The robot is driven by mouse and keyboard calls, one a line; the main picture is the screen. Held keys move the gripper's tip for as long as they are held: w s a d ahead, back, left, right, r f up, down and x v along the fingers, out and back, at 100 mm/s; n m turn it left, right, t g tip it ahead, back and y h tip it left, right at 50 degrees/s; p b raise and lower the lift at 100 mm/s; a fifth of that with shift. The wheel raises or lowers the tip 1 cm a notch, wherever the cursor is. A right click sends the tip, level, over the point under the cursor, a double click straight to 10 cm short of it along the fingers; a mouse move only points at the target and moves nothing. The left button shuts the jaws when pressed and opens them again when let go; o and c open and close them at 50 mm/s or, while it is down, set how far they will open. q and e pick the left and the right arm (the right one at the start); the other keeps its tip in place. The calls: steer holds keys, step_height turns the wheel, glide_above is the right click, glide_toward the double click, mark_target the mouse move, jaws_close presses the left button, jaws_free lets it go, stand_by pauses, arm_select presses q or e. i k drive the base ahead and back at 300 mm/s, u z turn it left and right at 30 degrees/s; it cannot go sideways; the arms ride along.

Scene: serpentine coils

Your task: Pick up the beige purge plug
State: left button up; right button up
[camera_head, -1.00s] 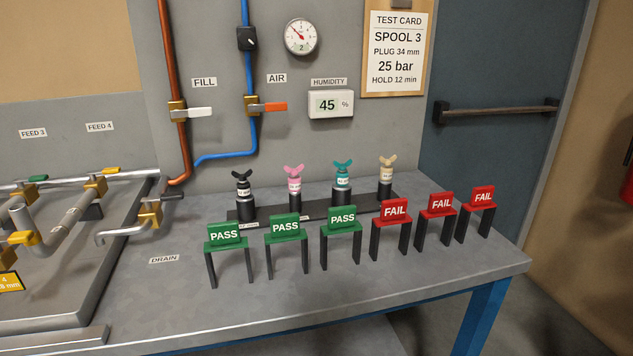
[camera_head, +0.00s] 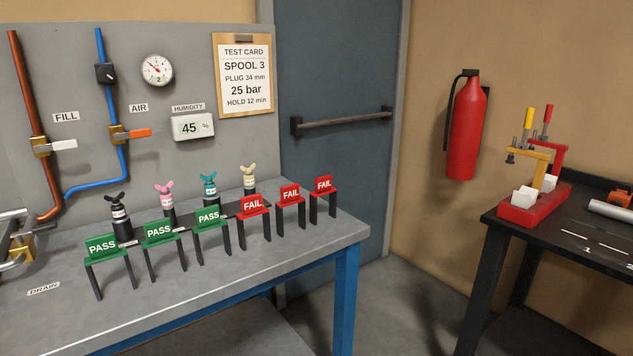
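The beige purge plug (camera_head: 249,178) has a wing-shaped top and stands upright at the right end of a row of plugs on a dark strip at the back of the grey bench (camera_head: 200,290). Its lower part is partly hidden behind the red FAIL signs. To its left stand a teal plug (camera_head: 209,185), a pink plug (camera_head: 165,193) and a black plug (camera_head: 118,212). Neither of my grippers is in view.
Green PASS signs (camera_head: 160,231) and red FAIL signs (camera_head: 253,204) on black legs stand in front of the plugs. A dark workbench (camera_head: 560,228) with a red and yellow fixture (camera_head: 533,205) is at right. Bare floor (camera_head: 410,300) lies between the benches. A closed door (camera_head: 330,160) is behind.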

mark_target(248, 180)
steer(key=z, duration=1.45)
steer(key=i, duration=1.45)
steer(key=u, duration=2.5)
